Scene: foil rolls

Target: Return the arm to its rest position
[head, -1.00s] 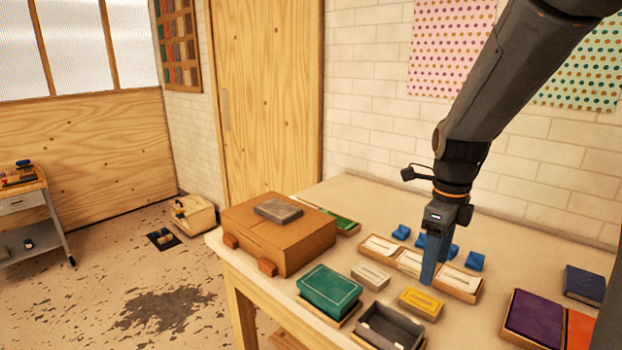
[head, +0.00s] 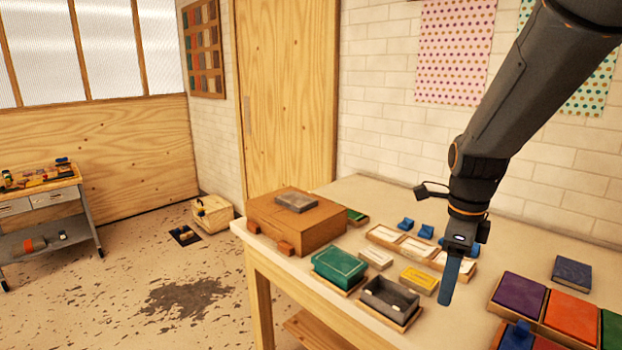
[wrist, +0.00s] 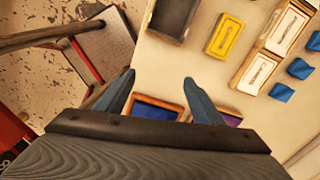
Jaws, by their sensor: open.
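My gripper (head: 448,288) hangs at the end of my arm, pointing down over the worktable (head: 345,190). In the head view its blue fingers overlap the table just right of a yellow box (head: 418,280). In the wrist view the fingers (wrist: 157,82) are spread apart with nothing between them. The yellow box also shows there, ahead and to the right (wrist: 226,36).
A brown case (head: 295,225), a green box (head: 339,265), an open grey tray (head: 390,298) and a tray of white-topped boxes (head: 416,248) stand on the table. Purple (head: 520,294) and orange (head: 572,316) boxes lie right of my gripper. A cart (head: 45,215) stands far left.

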